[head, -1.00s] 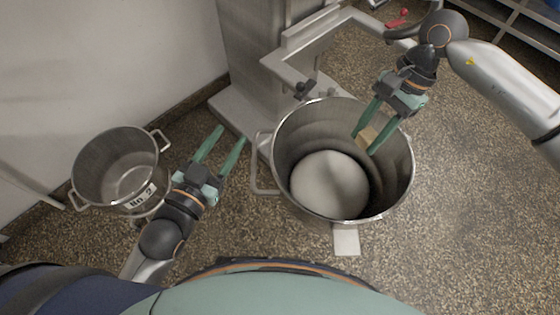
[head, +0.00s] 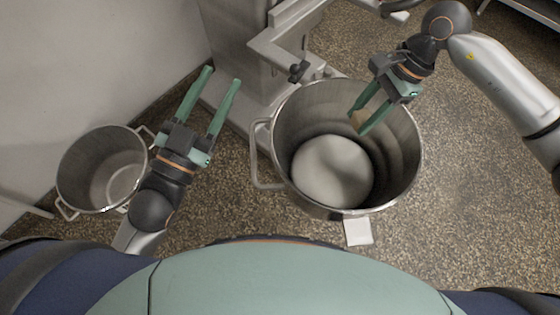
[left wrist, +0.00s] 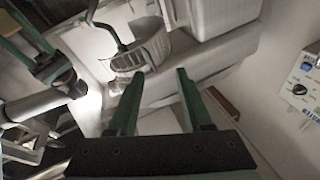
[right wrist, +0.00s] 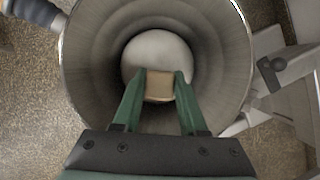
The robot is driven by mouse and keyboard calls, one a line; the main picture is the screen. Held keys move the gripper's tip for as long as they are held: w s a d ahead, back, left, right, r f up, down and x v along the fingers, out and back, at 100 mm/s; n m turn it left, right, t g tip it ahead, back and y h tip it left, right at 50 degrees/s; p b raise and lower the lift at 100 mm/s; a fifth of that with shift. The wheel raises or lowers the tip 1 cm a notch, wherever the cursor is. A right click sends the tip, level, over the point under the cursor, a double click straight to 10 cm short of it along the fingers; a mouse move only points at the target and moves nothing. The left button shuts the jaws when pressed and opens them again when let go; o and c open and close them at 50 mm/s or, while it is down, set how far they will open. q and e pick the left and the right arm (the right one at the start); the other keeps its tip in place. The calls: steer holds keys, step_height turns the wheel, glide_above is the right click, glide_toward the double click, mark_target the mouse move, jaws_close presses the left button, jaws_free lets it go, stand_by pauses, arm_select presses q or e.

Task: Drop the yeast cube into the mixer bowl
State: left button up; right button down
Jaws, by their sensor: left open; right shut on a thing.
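The yeast cube (right wrist: 159,86) is a small tan block held between the fingertips of my right gripper (right wrist: 160,80). In the head view my right gripper (head: 362,122) points down over the right part of the mixer bowl, and the cube (head: 358,117) shows partly behind its fingers. The mixer bowl (head: 270,150) is a large steel bowl with a pale white mass (head: 332,170) at its bottom. In the right wrist view the cube appears over the bowl's opening. My left gripper (head: 222,76) is open and empty, left of the bowl.
A smaller steel pot (head: 75,160) with side handles stands on the floor at left. The mixer's column and frame (head: 262,50) stand behind the bowl. A white card or plate (head: 358,231) lies at the bowl's front. Speckled floor at right is clear.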

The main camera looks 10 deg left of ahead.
arm_select(q)
steer(key=s+r+m+t+h+b, duration=0.1)
steer(key=s+r+m+h, duration=0.1)
steer(key=r, duration=0.3)
steer(key=s+d+r+m+t+h+b, duration=0.1)
steer(key=s+r+m+h, duration=0.2)
steer(key=r, duration=0.3)
steer(key=shift+s+t+h, duration=0.25)
steer(key=shift+t+h, duration=0.15)
steer(key=shift+h, duration=0.4)
arm_select(e)
steer(key=shift+f, duration=2.25)
arm_select(q)
steer(key=shift+d, duration=0.1)
arm_select(e)
steer(key=shift+c, duration=1.8)
jaws_free()
arm_select(q)
steer(key=shift+f, duration=0.1)
